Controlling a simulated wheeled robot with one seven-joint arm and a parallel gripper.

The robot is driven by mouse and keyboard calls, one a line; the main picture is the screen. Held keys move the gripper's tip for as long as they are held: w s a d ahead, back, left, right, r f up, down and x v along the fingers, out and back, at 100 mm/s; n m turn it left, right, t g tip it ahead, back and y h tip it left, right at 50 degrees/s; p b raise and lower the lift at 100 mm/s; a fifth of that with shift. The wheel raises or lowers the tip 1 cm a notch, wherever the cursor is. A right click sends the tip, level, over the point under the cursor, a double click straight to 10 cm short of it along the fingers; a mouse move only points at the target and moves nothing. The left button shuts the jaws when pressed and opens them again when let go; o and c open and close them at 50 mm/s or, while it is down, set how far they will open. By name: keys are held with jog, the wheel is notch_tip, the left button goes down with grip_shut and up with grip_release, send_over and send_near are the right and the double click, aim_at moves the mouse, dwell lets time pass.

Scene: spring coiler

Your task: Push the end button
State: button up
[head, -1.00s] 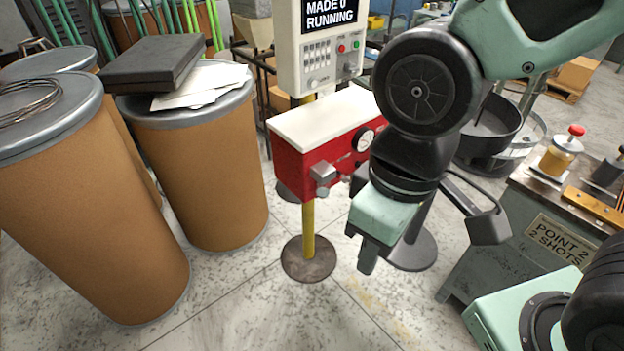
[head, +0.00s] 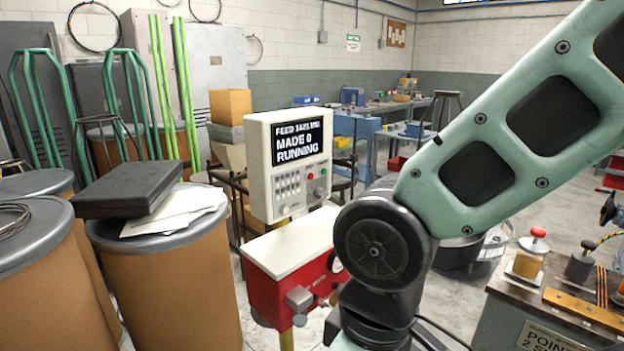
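Below the screen are rows of small light keys (head: 288,187). At the right of its face are a small green button (head: 323,172) and a red button (head: 318,192). No label naming an end button is readable. My gripper is below the bottom edge of the head view; only my arm and wrist show, to the right of the box.
A red machine box with a white top (head: 292,246) stands below the control box, partly behind my wrist. Cardboard drums (head: 165,290) stand at left, one bearing a black case (head: 131,188) and papers. A bench (head: 545,305) with oilers is at right.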

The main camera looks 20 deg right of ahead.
grip_shut()
dwell(1.8)
